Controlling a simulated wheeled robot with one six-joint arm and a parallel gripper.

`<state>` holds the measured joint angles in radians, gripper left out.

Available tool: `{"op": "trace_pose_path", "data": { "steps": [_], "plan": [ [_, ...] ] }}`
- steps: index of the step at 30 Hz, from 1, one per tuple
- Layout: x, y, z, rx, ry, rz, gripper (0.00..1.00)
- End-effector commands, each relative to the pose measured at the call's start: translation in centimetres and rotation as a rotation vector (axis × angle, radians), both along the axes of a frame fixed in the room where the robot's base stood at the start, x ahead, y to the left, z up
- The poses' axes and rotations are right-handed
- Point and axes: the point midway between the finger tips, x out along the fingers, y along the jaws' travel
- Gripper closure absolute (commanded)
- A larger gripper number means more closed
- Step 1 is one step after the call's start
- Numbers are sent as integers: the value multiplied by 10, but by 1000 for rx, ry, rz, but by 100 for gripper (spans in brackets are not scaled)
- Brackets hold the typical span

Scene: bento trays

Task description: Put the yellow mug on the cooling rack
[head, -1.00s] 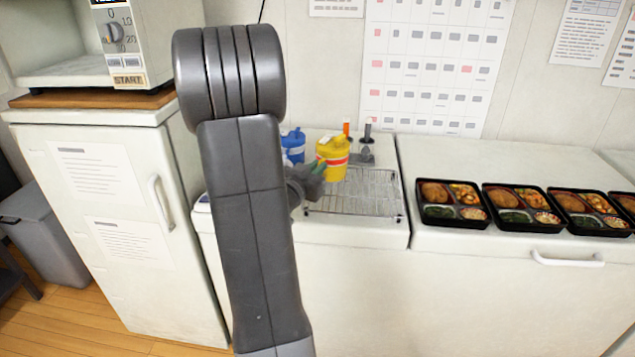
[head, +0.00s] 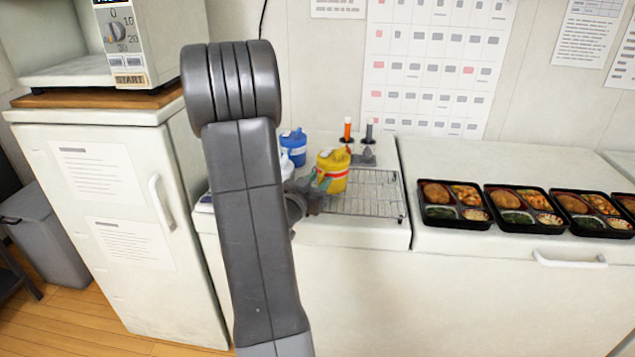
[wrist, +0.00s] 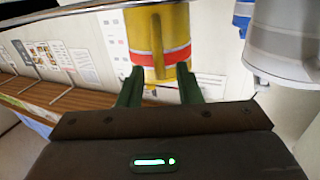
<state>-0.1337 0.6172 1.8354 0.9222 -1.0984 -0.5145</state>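The yellow mug (head: 335,168) has a red and white band and is upright at the left part of the wire cooling rack (head: 380,190). I cannot tell whether its base touches the wires. My gripper (head: 322,184) reaches it from the left and front. My arm hides part of the counter left of the mug.
A blue mug (head: 294,145) stands behind and left, with a white object (head: 286,166) partly hidden by my arm. Bento trays (head: 453,203) line the right. The rack's right part is clear.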

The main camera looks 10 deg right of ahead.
Motion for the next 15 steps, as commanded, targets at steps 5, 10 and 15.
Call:
{"op": "trace_pose_path", "data": {
  "steps": [5,10,15],
  "plan": [
    [0,0,2,0,0,0,68],
    [-13,12,2,0,0,4,68],
    [-43,35,2,0,-2,6,68]
  ]
}}
